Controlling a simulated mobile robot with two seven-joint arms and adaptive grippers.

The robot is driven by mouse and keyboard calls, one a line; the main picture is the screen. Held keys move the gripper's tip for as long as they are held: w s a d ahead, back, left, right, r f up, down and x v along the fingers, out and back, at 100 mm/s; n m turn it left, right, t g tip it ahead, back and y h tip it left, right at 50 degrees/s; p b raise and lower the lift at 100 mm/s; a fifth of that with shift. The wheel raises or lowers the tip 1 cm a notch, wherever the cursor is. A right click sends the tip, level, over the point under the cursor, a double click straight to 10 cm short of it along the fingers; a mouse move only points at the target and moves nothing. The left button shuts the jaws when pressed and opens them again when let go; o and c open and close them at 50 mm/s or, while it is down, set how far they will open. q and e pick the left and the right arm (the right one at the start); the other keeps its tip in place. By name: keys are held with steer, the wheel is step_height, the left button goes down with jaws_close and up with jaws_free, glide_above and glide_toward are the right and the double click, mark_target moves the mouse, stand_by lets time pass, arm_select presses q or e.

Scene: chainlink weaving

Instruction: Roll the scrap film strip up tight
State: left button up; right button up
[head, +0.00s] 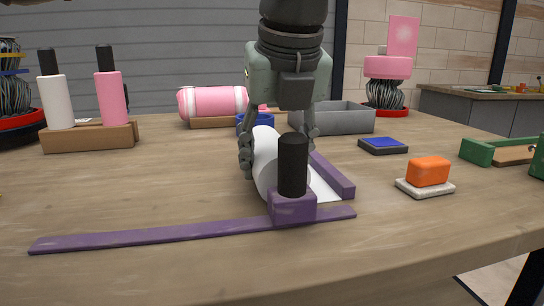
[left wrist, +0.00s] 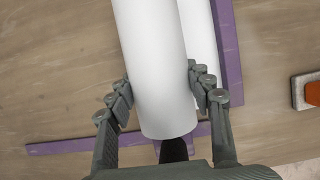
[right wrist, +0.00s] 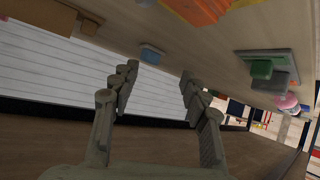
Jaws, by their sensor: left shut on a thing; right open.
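The white film (head: 265,165) forms a thick roll on the table, with a flat white part (head: 322,187) showing beside it to the right. My left gripper (head: 279,150) reaches down from above, its fingers shut on the two sides of the roll. In the left wrist view the roll (left wrist: 155,70) lies between the fingertips (left wrist: 160,88). A purple frame (head: 140,236) lies along the front and right of the film. Its purple block with a black handle (head: 293,165) hides part of the roll. My right gripper (right wrist: 158,78) is open and empty, away from the film.
An orange block on a white base (head: 428,172) and a blue-topped pad (head: 383,145) lie to the right. A grey bin (head: 345,118) and a pink roll (head: 213,103) stand behind. A wooden rack (head: 90,137) with bottles stands at left.

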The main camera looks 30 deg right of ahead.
arm_select(q)
steer(key=shift+s+d+r+p, duration=0.1)
steer(key=shift+s+d+p, duration=0.15)
steer(key=shift+d, duration=0.75)
steer(key=shift+s+d+p, duration=0.15)
steer(key=shift+s+d, duration=0.2)
steer(key=shift+d, duration=0.6)
steer(key=o, duration=1.7)
steer(key=v, duration=1.2)
steer(key=shift+s, duration=0.1)
